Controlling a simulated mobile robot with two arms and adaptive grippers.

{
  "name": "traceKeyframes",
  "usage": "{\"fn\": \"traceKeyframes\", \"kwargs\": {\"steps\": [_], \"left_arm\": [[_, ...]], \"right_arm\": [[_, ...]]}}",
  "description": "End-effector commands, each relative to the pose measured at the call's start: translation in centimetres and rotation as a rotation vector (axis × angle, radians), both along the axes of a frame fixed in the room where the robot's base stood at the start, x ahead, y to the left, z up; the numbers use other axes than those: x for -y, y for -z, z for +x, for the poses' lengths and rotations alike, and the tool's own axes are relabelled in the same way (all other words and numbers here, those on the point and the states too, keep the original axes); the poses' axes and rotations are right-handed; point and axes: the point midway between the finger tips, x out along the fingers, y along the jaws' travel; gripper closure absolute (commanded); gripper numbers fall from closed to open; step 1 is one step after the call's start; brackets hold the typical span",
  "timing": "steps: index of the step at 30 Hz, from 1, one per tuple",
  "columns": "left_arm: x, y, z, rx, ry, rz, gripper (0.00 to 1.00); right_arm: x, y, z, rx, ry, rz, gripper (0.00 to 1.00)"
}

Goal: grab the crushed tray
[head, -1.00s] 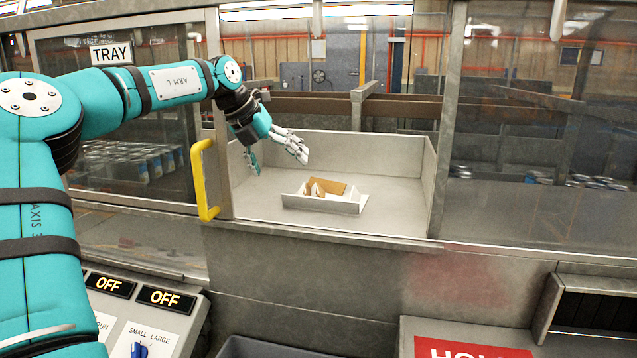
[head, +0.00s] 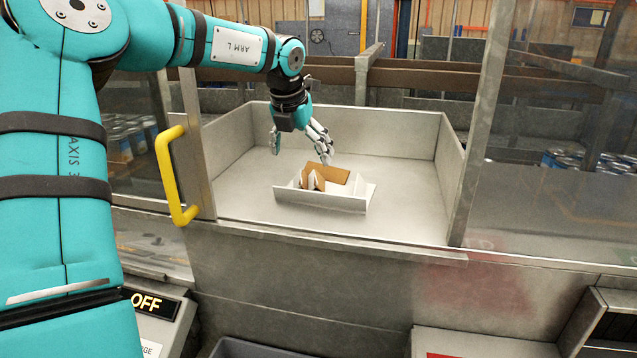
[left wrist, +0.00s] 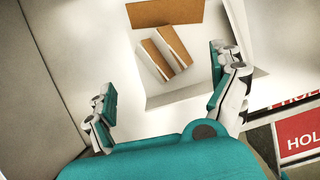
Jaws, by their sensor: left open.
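The crushed tray (head: 322,199) is a small white tray with bent walls and brown cardboard-coloured pieces. It lies on the floor of a grey metal bay behind an open window. It also shows in the left wrist view (left wrist: 176,96), at the top between my fingers. My left gripper (head: 300,150) is open and empty, hanging above and just behind the tray, fingers pointing down. In the left wrist view its fingers (left wrist: 170,95) are spread wide on either side of the tray's near edge. I cannot tell how high they are above it. My right gripper is not in view.
A yellow handle (head: 168,175) stands on the window frame left of the opening. The bay's side wall (head: 452,170) and back wall enclose the tray, with bare floor around it. A metal sill (head: 330,238) runs along the front. Glass panes flank the opening.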

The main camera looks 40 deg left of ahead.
Motion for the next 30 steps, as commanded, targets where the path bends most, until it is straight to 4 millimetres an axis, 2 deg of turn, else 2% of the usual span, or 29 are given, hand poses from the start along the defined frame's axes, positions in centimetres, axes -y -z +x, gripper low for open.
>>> {"fn": "traceKeyframes", "kwargs": {"steps": [3,7,11,18,27,30], "left_arm": [[-0.2,1.2,0.5,-0.002,0.000,-0.001,0.06],[-0.3,2.0,0.8,0.000,0.000,0.000,0.06],[-0.3,3.1,0.8,-0.003,0.001,0.000,0.06],[-0.5,6.5,1.5,-0.002,0.000,-0.001,0.06],[-0.6,7.1,1.7,0.002,0.000,0.000,0.06],[-0.6,7.1,1.7,0.002,0.000,0.000,0.19]], "right_arm": [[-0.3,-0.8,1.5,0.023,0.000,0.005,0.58],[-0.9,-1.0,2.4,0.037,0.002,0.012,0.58],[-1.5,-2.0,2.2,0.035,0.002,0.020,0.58],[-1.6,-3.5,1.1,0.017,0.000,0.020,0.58],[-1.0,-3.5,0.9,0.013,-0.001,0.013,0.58],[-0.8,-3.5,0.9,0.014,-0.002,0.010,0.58]]}}
